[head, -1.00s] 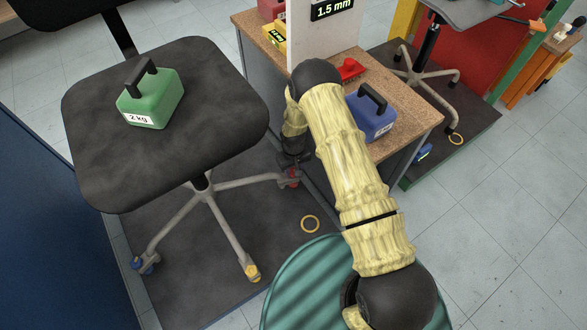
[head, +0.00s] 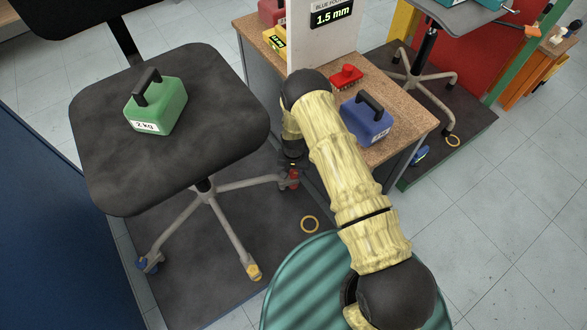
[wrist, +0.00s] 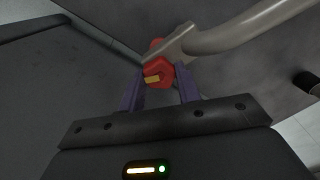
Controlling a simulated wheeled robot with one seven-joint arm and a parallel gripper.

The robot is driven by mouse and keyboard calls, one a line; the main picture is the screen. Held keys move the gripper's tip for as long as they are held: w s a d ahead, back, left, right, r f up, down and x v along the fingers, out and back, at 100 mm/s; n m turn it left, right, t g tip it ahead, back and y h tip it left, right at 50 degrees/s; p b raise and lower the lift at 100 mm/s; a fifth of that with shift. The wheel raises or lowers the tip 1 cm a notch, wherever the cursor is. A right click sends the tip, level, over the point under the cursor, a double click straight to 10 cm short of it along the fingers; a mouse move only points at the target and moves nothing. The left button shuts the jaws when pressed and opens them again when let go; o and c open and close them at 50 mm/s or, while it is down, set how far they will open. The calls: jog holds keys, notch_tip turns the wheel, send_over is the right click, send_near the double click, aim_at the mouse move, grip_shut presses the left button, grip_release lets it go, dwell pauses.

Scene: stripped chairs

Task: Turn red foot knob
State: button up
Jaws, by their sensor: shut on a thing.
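The red foot knob (head: 293,180) sits at the end of the chair's right-hand leg, beside the wooden table. In the wrist view the red knob (wrist: 156,68) has a yellow mark on its face and lies between two purple fingers. My gripper (wrist: 160,84) is shut on this knob, with a finger on either side. In the head view my gripper's fingers are hard to make out near the knob. The grey chair (head: 180,125) carries a green 2 kg weight (head: 155,106) on its dark seat.
A blue weight (head: 367,119) and a red object (head: 346,77) stand on the wooden table beside my arm. A display panel (head: 331,17) reads 1.5 mm.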

aim_at(293, 173)
jog(key=m+p, duration=0.1)
jog(key=m, duration=0.4)
jog(key=shift+m, duration=0.3)
jog(key=m+p, duration=0.1)
jog(key=m, duration=0.4)
jog(key=shift+a+m, duration=0.1)
jog(key=shift+m, duration=0.3)
jog(key=o, duration=1)
jog(key=shift+r, duration=0.1)
notch_tip(293, 173, up, 17)
jog(key=p, duration=0.6)
jog(key=shift+r, duration=0.1)
